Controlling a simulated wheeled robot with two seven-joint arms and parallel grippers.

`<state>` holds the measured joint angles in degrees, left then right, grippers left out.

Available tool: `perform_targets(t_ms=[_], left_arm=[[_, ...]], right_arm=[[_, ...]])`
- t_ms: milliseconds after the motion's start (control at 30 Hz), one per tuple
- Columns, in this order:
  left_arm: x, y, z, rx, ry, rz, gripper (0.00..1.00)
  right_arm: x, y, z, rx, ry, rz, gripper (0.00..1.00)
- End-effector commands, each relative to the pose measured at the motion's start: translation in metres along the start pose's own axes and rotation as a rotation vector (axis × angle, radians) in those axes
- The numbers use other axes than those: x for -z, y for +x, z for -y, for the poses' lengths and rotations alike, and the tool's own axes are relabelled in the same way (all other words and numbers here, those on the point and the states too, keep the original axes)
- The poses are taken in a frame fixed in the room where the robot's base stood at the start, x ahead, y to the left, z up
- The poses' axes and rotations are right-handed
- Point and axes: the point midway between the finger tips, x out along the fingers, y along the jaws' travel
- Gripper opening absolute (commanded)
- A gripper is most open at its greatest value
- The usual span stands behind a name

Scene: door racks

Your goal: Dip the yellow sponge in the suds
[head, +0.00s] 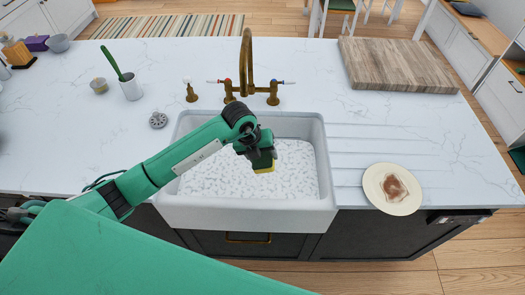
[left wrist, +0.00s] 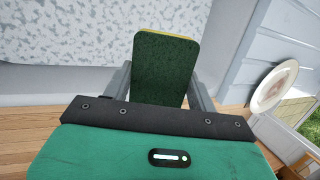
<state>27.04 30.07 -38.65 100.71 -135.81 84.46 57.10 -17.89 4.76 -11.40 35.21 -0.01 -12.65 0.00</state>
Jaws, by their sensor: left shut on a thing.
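The sponge (head: 264,169) is yellow with a dark green scouring side. My left gripper (head: 262,155) is shut on it and holds it over the white sink (head: 248,213). In the left wrist view the sponge's green face (left wrist: 165,70) stands between the two grey fingers, with a thin yellow edge at its top. White suds (head: 295,175) fill the sink's bottom, and they also show in the left wrist view (left wrist: 60,35). I cannot tell whether the sponge touches the suds. My right gripper is not in view.
A brass tap (head: 246,65) with two handles stands behind the sink. A plate (head: 392,189) with brown residue lies right of the sink. A wooden board (head: 395,65) is at the back right. A white cup with a green-handled brush (head: 131,88) stands at the left.

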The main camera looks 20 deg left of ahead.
Motion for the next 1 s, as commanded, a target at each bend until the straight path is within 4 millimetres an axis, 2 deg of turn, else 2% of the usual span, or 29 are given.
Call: perform_targets(t_ms=[33,167,433,1000], left_arm=[[0.002,0.011,-0.003,0.0,-0.001,-0.001,0.4],[0.003,0.026,-0.008,-0.001,-0.002,-0.001,0.4],[0.007,0.056,-0.018,-0.001,-0.001,0.0,0.4],[0.015,0.122,-0.039,-0.002,0.0,0.0,0.4]], right_arm=[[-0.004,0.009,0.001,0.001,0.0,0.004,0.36],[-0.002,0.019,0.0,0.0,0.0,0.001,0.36],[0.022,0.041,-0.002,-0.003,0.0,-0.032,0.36],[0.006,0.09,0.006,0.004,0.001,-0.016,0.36]])
